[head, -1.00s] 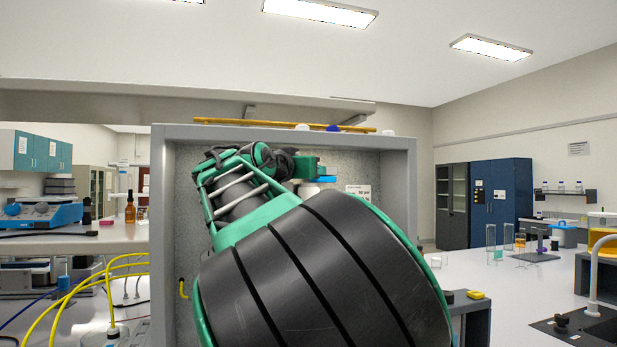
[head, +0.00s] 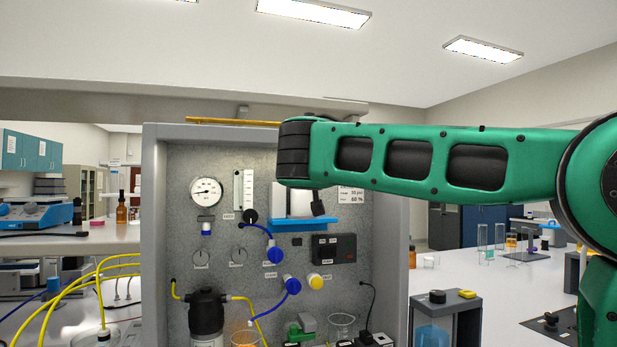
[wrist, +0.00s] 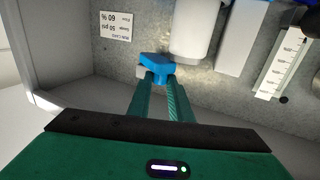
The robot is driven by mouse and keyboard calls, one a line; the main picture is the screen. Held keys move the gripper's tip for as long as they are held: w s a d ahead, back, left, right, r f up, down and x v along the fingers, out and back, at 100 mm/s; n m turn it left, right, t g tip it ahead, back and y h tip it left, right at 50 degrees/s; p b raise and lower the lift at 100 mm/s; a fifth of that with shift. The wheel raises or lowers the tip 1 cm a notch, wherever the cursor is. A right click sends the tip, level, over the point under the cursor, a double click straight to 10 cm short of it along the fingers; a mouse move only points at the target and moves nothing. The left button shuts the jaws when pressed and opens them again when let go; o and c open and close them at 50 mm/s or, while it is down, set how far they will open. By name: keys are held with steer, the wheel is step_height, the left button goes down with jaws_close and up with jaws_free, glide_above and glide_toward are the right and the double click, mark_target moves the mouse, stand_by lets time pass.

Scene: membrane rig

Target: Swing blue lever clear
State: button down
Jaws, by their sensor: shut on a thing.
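The blue lever (wrist: 157,66) shows in the wrist view beside the end of a white cylinder (wrist: 197,32) on the grey panel. My gripper (wrist: 159,82) is shut on the lever, with its two green fingers close together. The fingertips cover part of the lever.
The grey rig cabinet (head: 154,230) has side walls around its panel. A printed label (wrist: 118,30) is near the lever.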

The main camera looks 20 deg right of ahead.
steer(key=d+n+g+y, duration=0.2)
steer(key=d+n+y, duration=0.4)
steer(key=n+y, duration=0.4)
steer(key=s+y, duration=0.1)
steer(key=y, duration=0.5)
steer(key=shift+d+n, duration=0.3)
steer(key=shift+d+n+g+y, duration=0.1)
steer(key=shift+n+g+y, duration=0.2)
steer(key=shift+n+y, duration=0.15)
stand_by(0.3)
stand_by(0.4)
steer(key=c, duration=1.6)
jaws_free()
steer(key=shift+w, duration=0.1)
